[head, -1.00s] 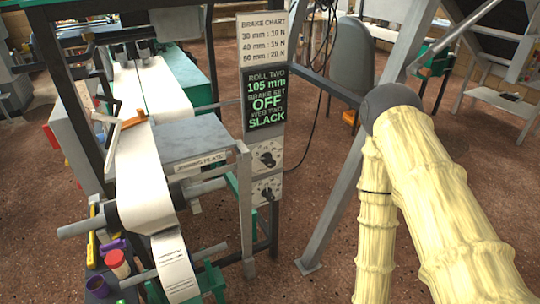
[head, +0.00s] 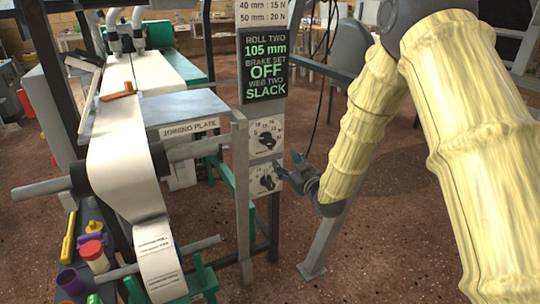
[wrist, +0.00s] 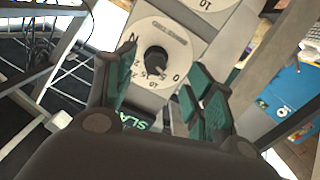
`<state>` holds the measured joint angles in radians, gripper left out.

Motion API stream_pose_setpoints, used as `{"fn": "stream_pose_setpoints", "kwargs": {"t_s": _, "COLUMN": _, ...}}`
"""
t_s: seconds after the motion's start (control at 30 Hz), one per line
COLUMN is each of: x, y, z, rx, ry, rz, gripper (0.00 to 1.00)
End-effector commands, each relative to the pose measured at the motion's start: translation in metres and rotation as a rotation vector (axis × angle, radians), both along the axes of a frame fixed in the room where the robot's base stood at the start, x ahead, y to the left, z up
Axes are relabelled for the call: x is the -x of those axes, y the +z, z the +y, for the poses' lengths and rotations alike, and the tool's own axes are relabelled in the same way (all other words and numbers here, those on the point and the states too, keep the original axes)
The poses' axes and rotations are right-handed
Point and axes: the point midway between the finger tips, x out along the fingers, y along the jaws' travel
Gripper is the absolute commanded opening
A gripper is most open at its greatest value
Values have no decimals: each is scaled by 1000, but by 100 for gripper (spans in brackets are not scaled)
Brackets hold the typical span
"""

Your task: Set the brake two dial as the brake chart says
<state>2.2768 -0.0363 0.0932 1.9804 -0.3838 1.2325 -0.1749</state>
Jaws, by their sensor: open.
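Two white dials with black knobs sit one above the other on the grey post: the upper dial (head: 266,138) and the lower dial (head: 264,181). My gripper (head: 291,172) is open and empty, just right of the lower dial. In the wrist view, the upper dial (wrist: 157,58) shows beyond and between the open fingers, with the lower dial (wrist: 205,7) cut off at the top edge. Its small label is not readable. The brake chart (head: 264,14) is cut off at the top; 40 mm : 15 N and a 20 N line show. The screen (head: 265,65) reads roll two 105 mm, brake set OFF, web two slack.
The joining plate (head: 189,130), the paper web (head: 122,150) and a roller bar (head: 40,190) stand left of the post. A grey slanted leg (head: 318,258) stands right of it. A tray with coloured items (head: 90,250) is at lower left.

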Motion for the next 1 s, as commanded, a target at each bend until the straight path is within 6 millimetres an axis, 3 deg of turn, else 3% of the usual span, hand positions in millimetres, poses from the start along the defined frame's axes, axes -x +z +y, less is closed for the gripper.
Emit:
{"fn": "stream_pose_setpoints", "kwargs": {"t_s": 0.2, "x": -11, "y": 17, "z": 8, "rx": 0, "ry": 17, "rz": -54, "gripper": 54}}
{"fn": "stream_pose_setpoints", "kwargs": {"t_s": 0.37, "x": -26, "y": 16, "z": 16, "rx": 0, "ry": 18, "rz": -53, "gripper": 54}}
{"fn": "stream_pose_setpoints", "kwargs": {"t_s": 0.8, "x": -86, "y": 16, "z": 46, "rx": -1, "ry": 17, "rz": -53, "gripper": 54}}
{"fn": "stream_pose_setpoints", "kwargs": {"t_s": 1.0, "x": -100, "y": 16, "z": 53, "rx": -1, "ry": 16, "rz": -50, "gripper": 54}}
